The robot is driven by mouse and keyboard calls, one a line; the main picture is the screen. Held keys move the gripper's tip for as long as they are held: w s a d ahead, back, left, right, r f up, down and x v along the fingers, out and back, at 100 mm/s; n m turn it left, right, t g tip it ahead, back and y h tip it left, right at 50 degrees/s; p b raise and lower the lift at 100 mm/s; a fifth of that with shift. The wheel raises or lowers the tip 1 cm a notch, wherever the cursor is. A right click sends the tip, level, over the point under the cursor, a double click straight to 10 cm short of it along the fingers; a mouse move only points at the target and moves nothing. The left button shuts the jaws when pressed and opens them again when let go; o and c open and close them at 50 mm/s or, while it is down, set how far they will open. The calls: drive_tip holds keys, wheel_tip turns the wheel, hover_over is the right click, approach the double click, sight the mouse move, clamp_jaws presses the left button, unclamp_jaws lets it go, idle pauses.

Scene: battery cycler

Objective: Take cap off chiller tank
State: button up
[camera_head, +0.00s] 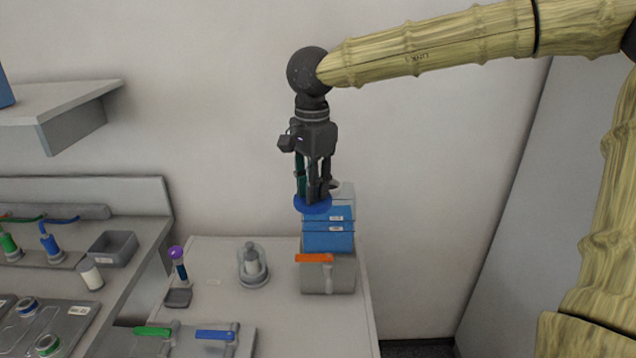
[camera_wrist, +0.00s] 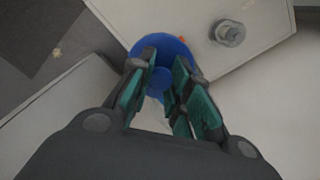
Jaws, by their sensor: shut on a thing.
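My gripper (camera_head: 313,196) points down at the right end of the bench. Its fingers are shut on the small knob of a round blue cap (camera_head: 313,204). The wrist view also shows the cap (camera_wrist: 178,48) and its knob between the green finger pads. In the head view the cap overlaps the upper left of a blue box-shaped unit (camera_head: 328,236) with white labels, above a grey base (camera_head: 318,281) with an orange handle (camera_head: 314,258). I cannot tell which part is the chiller tank, as no opening shows, nor whether the cap touches the unit below.
A purple-topped tube (camera_head: 178,262) stands further left. Trays with green (camera_head: 152,332) and blue (camera_head: 214,335) handles lie in front. A wall is close behind; a shelf (camera_head: 62,100) hangs upper left. Bare bench (camera_head: 215,258) lies between tube and vessel.

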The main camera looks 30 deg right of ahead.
drive_tip(key=shift+s+a+r+p, duration=0.25)
drive_tip(key=shift+s+r+p, duration=0.05)
wheel_tip(320, 180, up, 4)
drive_tip(key=p, duration=0.5)
drive_tip(key=shift+f, duration=0.15)
